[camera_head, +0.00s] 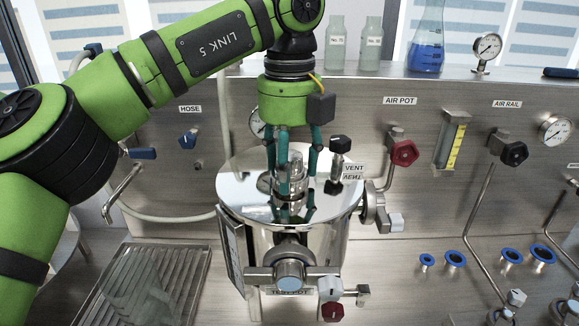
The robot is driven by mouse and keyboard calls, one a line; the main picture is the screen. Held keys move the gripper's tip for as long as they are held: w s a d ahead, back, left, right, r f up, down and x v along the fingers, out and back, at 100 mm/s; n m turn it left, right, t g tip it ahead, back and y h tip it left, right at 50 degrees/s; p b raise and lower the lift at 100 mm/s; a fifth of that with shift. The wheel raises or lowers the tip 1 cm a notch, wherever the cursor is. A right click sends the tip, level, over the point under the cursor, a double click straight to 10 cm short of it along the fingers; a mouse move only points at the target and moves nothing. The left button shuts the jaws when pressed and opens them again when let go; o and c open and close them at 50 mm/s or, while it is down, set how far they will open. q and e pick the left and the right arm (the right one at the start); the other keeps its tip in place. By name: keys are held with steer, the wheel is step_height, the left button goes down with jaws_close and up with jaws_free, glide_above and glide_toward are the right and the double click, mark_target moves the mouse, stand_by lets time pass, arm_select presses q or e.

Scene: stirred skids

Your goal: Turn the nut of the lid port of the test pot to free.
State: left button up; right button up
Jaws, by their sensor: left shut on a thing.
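The test pot (300,243) is a shiny steel vessel standing at the middle of the view, with its name label partly hidden low on its front. Its mirror-like lid (240,183) reflects my fingers. The lid port with its nut (296,168) rises near the middle of the lid. My left gripper (291,190) reaches down from above, its teal fingers shut on the nut of the lid port. The fingers partly cover the nut, so its turn position cannot be told. My right gripper is not in view.
A black-knobbed vent valve (338,160) stands on the lid just right of my fingers. A red air pot valve (403,152) and a black air rail valve (508,149) are on the back panel. A drain tray (202,277) lies at left. Bottles (370,45) stand on the shelf.

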arm_select(q)
steer(key=shift+n, duration=0.4)
steer(key=o, duration=1.1)
steer(key=shift+w, duration=0.15)
steer(key=shift+o, duration=0.2)
steer(key=shift+r, duration=3.75)
